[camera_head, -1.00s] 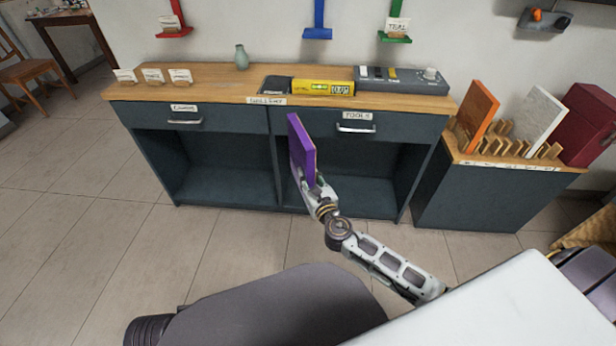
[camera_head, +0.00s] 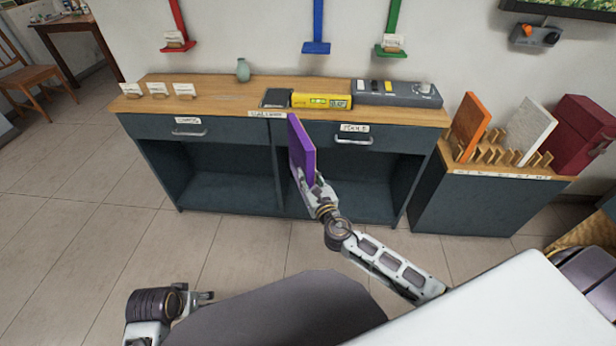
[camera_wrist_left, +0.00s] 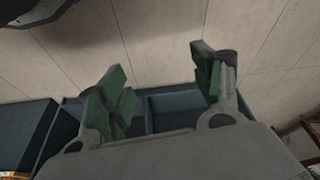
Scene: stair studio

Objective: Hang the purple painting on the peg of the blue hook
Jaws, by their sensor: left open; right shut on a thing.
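The purple painting (camera_head: 302,152) is upright and seen nearly edge-on in the head view. My right gripper (camera_head: 306,182) is shut on its lower part and holds it in front of the cabinet. The blue hook (camera_head: 317,28) is on the wall above the cabinet, up and slightly right of the painting in the picture, and apart from it. Its peg cannot be made out clearly from here. My left gripper (camera_head: 204,297) is low at the left, far from the painting. In the left wrist view its green-padded fingers (camera_wrist_left: 160,88) are spread and empty.
A red hook (camera_head: 177,30) and a green hook (camera_head: 392,30) flank the blue one. The cabinet top (camera_head: 210,92) carries a vase (camera_head: 242,69), a yellow level (camera_head: 321,101) and a grey device (camera_head: 398,93). A rack (camera_head: 480,170) holds other panels at right.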

